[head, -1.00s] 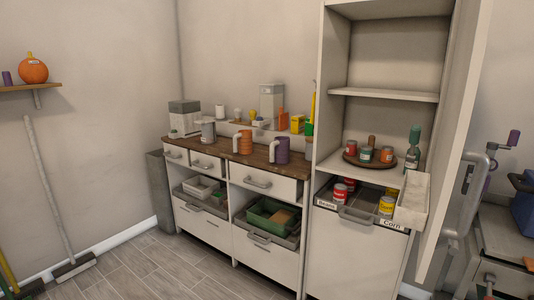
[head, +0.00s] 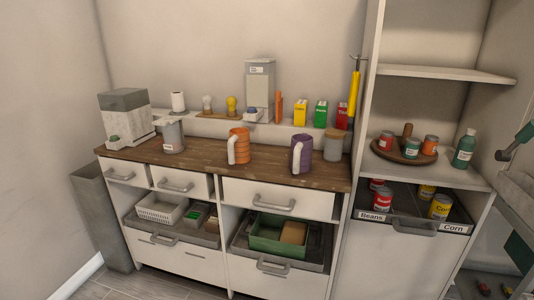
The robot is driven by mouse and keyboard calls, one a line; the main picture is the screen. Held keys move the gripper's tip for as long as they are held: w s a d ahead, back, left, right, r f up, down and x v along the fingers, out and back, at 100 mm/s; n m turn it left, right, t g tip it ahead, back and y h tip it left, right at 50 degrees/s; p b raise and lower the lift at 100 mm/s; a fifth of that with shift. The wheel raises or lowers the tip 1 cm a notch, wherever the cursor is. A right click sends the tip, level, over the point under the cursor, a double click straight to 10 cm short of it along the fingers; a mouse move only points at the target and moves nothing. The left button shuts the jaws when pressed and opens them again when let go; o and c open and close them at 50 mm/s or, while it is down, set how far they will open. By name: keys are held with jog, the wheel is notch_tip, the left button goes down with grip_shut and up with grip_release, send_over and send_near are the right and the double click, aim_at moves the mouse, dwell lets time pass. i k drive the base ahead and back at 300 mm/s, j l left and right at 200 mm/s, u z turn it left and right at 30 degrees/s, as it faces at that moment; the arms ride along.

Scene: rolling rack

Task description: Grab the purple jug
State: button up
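The purple jug (head: 304,155) stands upright on the wooden counter (head: 203,163), right of centre in the head view. It has a pale handle on its left side. A grey canister with a brown lid (head: 333,145) is close to the purple jug's right. My gripper is not in view.
A narrow ledge behind the counter holds several boxes, such as a green one (head: 321,114). Open trays (head: 262,260) stick out below the counter. A tall shelf unit (head: 366,120) rises at the right. The counter front is clear.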

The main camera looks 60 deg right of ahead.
aim_at(301, 145)
jog(key=i+z, duration=0.25)
jog(key=z, duration=0.15)
jog(key=i+j+z, duration=0.15)
jog(key=z, duration=0.25)
jog(key=i+j+z, duration=0.2)
jog(key=z, duration=0.2)
jog(key=i+z, duration=0.15)
jog(key=z, duration=0.45)
jog(key=i+j, duration=0.1)
jog(key=j, duration=0.2)
jog(key=i+j, duration=0.15)
jog(key=j, duration=0.15)
